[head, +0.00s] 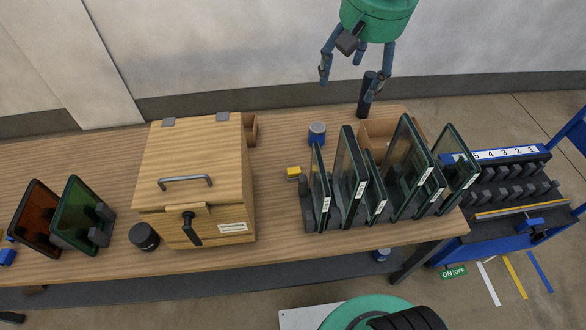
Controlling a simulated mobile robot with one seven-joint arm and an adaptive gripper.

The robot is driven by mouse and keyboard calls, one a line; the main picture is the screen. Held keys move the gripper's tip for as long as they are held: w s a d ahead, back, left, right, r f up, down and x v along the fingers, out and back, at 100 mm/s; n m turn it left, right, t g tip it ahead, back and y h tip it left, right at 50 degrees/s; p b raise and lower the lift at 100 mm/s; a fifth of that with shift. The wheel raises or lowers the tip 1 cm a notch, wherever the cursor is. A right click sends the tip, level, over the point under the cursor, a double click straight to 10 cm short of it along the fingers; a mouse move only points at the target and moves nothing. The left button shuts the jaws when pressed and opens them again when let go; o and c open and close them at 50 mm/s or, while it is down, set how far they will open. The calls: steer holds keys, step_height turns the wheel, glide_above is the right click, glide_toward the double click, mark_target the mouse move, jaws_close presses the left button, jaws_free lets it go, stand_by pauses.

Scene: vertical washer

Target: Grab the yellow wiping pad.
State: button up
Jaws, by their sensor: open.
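The yellow wiping pad (294,173) seems to be the small yellow block on the wooden table, between the wooden box and the glass rack. It sits just left of the rack's first pane, with a grey part touching or beside its right end. My gripper (345,92) hangs from the green arm end at the top, above and to the right of the pad in the picture.
A wooden box (195,165) with a handle stands left of the pad. A rack of several upright glass panes (348,175) stands to its right. A black jar (144,236) and two tinted panes (76,210) are left.

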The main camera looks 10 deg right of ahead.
steer(key=w+a+g, duration=0.1)
steer(key=w+a, duration=0.2)
steer(key=w, duration=0.6)
steer(key=g, duration=0.2)
glide_above(294, 170)
step_height(294, 170, down, 5)
step_height(294, 170, down, 39)
steer(key=shift+b, duration=0.35)
steer(key=shift+f, duration=0.15)
steer(key=shift+f+b, duration=0.7)
steer(key=shift+f, duration=3.45)
steer(key=shift+f, duration=0.1)
steer(key=shift+f+b, duration=0.7)
steer(key=shift+f, duration=1.8)
